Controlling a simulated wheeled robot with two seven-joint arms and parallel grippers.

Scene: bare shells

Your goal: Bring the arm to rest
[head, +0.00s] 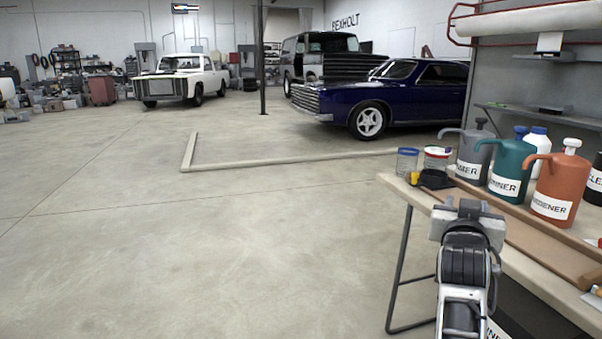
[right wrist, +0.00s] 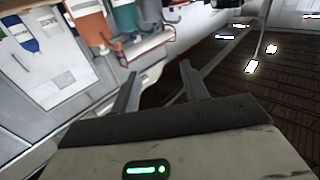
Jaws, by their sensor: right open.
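My right arm comes up from the bottom right of the head view, its gripper (head: 468,208) in front of the workbench (head: 520,243). From here its fingers cannot be made out clearly. In the right wrist view the right gripper (right wrist: 159,74) has its two dark fingers spread apart with nothing between them. My left gripper is in neither view.
Open concrete floor (head: 220,255) lies left; a blue car (head: 415,97) stands behind.

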